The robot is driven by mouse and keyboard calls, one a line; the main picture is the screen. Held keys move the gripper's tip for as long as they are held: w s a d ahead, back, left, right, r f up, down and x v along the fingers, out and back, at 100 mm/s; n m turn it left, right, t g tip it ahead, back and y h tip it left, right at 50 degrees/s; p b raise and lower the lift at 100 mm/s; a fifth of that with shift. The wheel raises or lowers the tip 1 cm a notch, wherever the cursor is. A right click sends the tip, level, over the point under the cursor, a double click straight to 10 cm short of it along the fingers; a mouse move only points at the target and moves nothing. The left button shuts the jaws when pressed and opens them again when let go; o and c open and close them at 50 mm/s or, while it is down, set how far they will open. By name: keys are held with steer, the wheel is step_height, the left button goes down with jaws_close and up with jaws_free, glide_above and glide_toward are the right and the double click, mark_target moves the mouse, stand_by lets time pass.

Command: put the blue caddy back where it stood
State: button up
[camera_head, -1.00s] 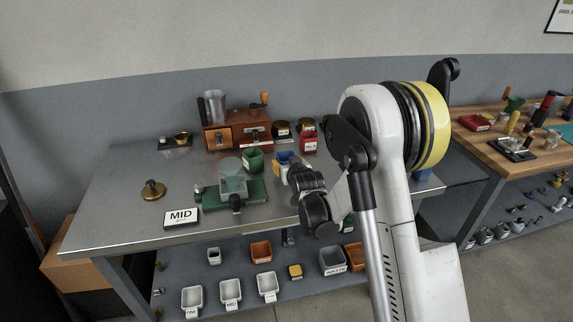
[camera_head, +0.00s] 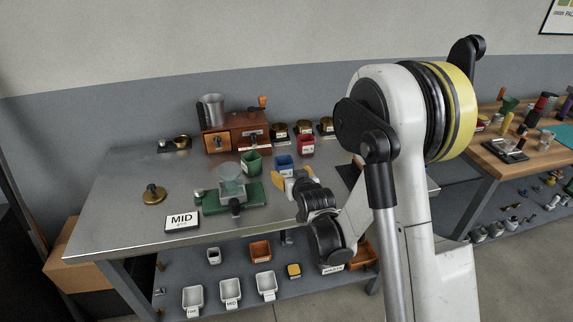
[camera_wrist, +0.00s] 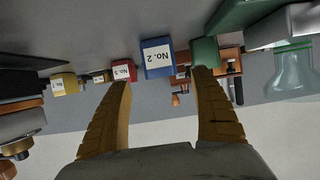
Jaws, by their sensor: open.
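The blue caddy (camera_head: 285,163), with a white label, stands on the steel bench between the green caddy (camera_head: 251,162) and the red caddy (camera_head: 306,146). In the wrist view, which appears upside down, the blue caddy (camera_wrist: 157,60) reads "No. 2" and lies just beyond the fingertips, between the red caddy (camera_wrist: 123,72) and the green caddy (camera_wrist: 204,52). My gripper (camera_head: 288,180) is open and empty, in front of the blue caddy on the near side. Its two tan fingers (camera_wrist: 162,78) are spread wide with nothing between them.
A green scale (camera_head: 246,195) with a clear cup stands left of my gripper. A wooden grinder box (camera_head: 237,134) and several brass-topped tins (camera_head: 304,128) line the back. The bench's left front is mostly clear.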

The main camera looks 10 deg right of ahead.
steer(key=v, duration=0.3)
steer(key=shift+r+p, duration=0.15)
steer(key=shift+p, duration=0.15)
steer(key=s+r+g, duration=0.3)
steer(key=s+r, duration=0.7)
steer(key=s, duration=0.2)
steer(key=s+r+g, duration=0.1)
steer(key=s+g, duration=0.2)
steer(key=s, duration=1.6)
steer(key=shift+g, duration=0.3)
